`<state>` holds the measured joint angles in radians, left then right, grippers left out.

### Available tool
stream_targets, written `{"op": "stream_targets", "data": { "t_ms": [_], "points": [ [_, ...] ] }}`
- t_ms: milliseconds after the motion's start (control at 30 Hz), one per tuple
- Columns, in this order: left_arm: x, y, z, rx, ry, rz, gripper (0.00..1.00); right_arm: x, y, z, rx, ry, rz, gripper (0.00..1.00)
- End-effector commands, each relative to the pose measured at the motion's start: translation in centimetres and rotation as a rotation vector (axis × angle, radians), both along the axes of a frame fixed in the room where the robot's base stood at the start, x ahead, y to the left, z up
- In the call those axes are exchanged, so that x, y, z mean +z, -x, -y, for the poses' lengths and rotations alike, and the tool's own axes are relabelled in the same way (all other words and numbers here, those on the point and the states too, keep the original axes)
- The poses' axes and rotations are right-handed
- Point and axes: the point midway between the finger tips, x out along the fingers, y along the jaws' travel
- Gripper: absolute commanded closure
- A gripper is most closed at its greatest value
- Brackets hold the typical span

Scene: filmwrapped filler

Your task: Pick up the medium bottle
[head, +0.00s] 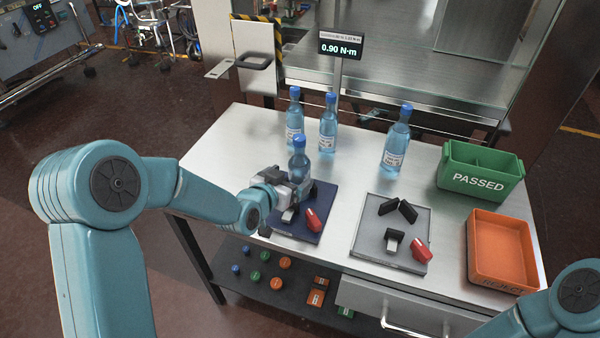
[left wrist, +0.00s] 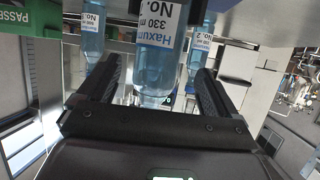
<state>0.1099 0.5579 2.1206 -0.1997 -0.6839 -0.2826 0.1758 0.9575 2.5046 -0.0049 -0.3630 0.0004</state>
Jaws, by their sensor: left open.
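A clear blue bottle with a blue cap (head: 299,160) stands upright at the blue pad. My left gripper (head: 298,186) is open at its lower part, one finger on each side. In the left wrist view this bottle (left wrist: 157,50), with a label reading 330, is between the two dark fingers; contact cannot be told. Three more blue-capped bottles stand behind: one at the left (head: 294,118), one beside it (head: 328,125), and a larger-looking one (head: 396,145) at the right. Which is the medium one is not certain from the labels. My right gripper is out of view.
The blue pad (head: 284,229) holds a black-and-white piece and a red piece (head: 312,221). A grey plate (head: 368,235) holds black parts and another red piece. A green PASSED bin (head: 480,171) and an orange tray (head: 502,290) stand at the right. A display post (head: 340,45) rises behind.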

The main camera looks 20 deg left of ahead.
Motion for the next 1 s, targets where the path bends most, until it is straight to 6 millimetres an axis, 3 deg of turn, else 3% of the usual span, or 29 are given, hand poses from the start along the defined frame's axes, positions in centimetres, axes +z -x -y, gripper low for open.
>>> {"op": "stream_targets", "data": {
  "t_ms": [400, 667, 767, 900, 1000],
  "points": [
    [-1.9, -4.5, 1.3, -0.001, 0.0, -0.001, 0.08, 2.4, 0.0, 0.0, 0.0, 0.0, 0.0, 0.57],
    [-2.2, -4.9, 1.4, -0.001, 0.0, 0.0, 0.08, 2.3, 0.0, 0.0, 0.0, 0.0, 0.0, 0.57],
    [-2.2, -4.9, 1.3, 0.0, 0.0, 0.0, 0.34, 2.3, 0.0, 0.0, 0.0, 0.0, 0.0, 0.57],
    [-2.2, -4.9, 1.3, 0.0, 0.0, 0.0, 0.79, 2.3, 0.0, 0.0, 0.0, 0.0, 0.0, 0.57],
    [-2.1, -5.0, 1.3, 0.0, 0.001, 0.003, 0.87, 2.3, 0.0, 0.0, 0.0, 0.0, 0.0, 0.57]
  ]
}}
